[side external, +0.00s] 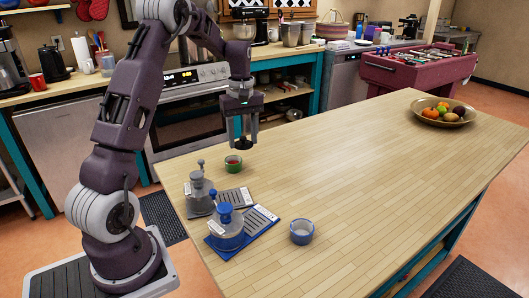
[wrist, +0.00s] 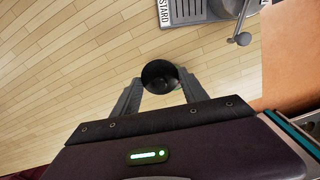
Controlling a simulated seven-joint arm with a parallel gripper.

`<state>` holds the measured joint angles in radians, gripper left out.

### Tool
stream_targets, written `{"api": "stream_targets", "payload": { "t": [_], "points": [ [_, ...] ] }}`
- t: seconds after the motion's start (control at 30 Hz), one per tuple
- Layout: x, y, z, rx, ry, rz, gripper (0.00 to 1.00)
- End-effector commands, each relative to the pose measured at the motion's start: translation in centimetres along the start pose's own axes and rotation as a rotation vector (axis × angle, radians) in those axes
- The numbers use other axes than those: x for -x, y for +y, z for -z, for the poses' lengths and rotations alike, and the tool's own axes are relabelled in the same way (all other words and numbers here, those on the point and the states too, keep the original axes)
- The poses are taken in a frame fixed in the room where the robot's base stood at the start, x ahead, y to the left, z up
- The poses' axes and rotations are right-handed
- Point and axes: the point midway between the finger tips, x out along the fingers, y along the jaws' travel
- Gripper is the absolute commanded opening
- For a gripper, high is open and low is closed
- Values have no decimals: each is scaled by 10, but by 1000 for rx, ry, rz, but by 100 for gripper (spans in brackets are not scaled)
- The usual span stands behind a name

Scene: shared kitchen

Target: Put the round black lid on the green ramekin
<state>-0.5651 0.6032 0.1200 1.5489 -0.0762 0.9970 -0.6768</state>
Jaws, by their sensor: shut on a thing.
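The green ramekin (side external: 233,164), with red contents, stands on the wooden table near its back left edge. My gripper (side external: 243,142) is above the table, slightly right of the ramekin in the side view, fingers pointing down. In the wrist view, my gripper (wrist: 160,88) is shut on the round black lid (wrist: 160,74), which sits between the fingertips. The lid also shows as a small dark shape between the fingers in the side view (side external: 240,140). It appears held above the ramekin's level. I cannot make out the green ramekin in the wrist view.
A grey dispenser (side external: 199,194) on a grey tray (side external: 236,197) stands near the ramekin. A fruit bowl (side external: 443,114) is far right. The table's middle is clear.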

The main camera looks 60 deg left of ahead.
Motion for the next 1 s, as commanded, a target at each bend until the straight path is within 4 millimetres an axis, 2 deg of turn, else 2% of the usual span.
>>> {"api": "stream_targets", "payload": {
  "t": [0.03,0.1,0.2,0.63,1.0],
  "points": [
    [0,-8,16,40,1,0,14],
    [0,-17,30,78,0,1,14],
    [-2,-23,39,104,-1,2,14],
    [-51,-23,39,106,-1,2,14],
    [-58,-23,39,105,0,1,14]
  ]
}}
